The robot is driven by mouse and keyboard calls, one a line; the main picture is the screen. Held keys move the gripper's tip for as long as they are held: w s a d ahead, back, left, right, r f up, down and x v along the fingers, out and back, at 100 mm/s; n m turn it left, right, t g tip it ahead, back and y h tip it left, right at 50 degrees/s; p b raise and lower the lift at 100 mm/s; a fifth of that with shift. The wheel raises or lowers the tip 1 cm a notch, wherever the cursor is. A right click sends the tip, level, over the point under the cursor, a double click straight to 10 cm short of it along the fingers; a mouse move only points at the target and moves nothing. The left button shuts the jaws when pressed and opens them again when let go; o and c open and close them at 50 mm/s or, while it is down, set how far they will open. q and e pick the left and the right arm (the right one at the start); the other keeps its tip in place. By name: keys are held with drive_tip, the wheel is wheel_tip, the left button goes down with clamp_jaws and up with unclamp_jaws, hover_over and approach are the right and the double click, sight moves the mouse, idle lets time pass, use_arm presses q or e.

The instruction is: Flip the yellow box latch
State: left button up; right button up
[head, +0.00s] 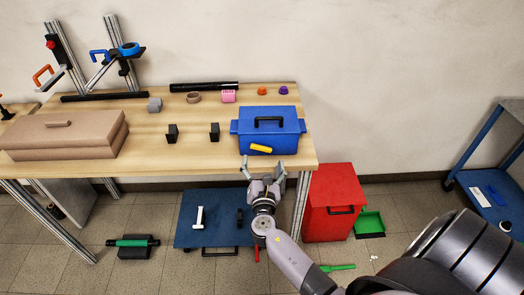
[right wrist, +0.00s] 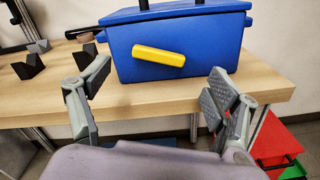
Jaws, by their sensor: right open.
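The blue box (head: 268,126) stands on the wooden table near its right end, with a black handle on its lid. The yellow latch (head: 260,149) is on the box's front face and lies slightly tilted, its right end lower. In the right wrist view the yellow latch (right wrist: 158,56) shows large on the front of the blue box (right wrist: 205,42). My right gripper (head: 262,166) is open and empty at the table's front edge, in front of the box and apart from the latch. Its two fingers (right wrist: 155,95) frame the latch from left and right. My left gripper is not in view.
The wooden table (head: 190,154) carries a brown case (head: 65,138) at left and black blocks (head: 214,132) left of the blue box. Small parts and a black tube (head: 204,87) lie along the back. A red bin (head: 331,200) stands on the floor right of the table.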

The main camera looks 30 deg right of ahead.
sight(262, 149)
drive_tip(key=x, duration=0.5)
drive_tip(key=shift+w, duration=0.1)
drive_tip(key=shift+c, duration=0.4)
drive_tip(key=c, duration=1.1)
